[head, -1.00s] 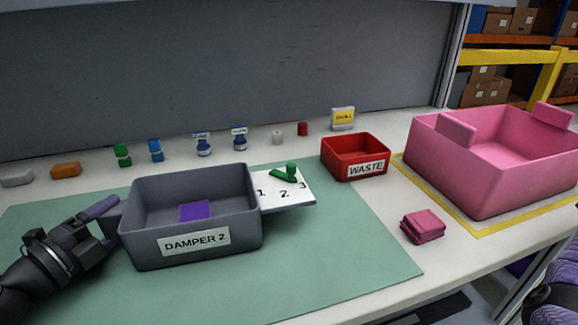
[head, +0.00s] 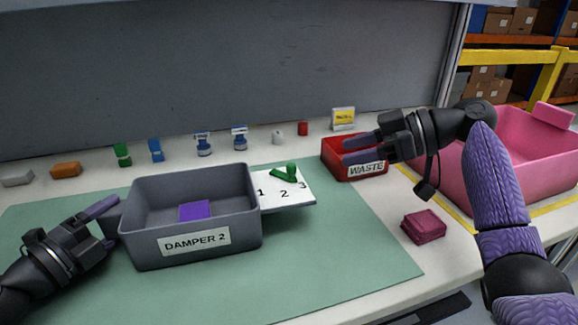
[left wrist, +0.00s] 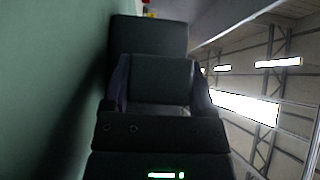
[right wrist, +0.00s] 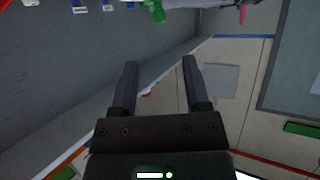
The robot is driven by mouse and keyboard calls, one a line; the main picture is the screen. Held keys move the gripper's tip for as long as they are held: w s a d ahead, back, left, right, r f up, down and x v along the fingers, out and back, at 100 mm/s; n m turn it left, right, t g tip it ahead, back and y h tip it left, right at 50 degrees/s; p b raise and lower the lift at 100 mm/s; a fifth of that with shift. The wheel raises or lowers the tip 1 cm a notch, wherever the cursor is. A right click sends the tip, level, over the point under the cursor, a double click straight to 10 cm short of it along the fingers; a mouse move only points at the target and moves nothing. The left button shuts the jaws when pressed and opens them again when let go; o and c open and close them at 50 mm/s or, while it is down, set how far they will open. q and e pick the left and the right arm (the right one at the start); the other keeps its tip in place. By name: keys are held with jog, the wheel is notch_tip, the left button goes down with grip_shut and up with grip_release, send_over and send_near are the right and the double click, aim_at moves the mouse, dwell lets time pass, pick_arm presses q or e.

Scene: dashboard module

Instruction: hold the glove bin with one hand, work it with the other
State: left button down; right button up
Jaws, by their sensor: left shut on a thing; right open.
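A grey bin labelled DAMPER 2 (head: 150,255) stands on the green mat, with a purple block (head: 195,210) inside. A white plate (head: 270,203) marked 1, 2, 3 sticks out from its right side and carries a green lever (head: 290,171), which points toward the 3 side. No label in view reads glove bin. My left gripper (head: 110,215) is shut on the tab at the bin's left side; its fingers also show in the left wrist view (left wrist: 160,85). My right gripper (head: 345,148) is open and empty, above the red WASTE bin; its fingers show apart in the right wrist view (right wrist: 160,80).
A red WASTE bin (head: 340,165) and a large pink bin (head: 535,170) stand to the right, the pink one partly behind my right arm. Folded pink cloths (head: 423,227) lie in front. Small bottles and blocks line the back. The mat's front right is clear.

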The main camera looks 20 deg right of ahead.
aim_at(289, 165)
jog(key=x, duration=1.1)
jog(key=shift+w+a, duration=0.1)
jog(key=shift+a, duration=0.3)
grip_shut()
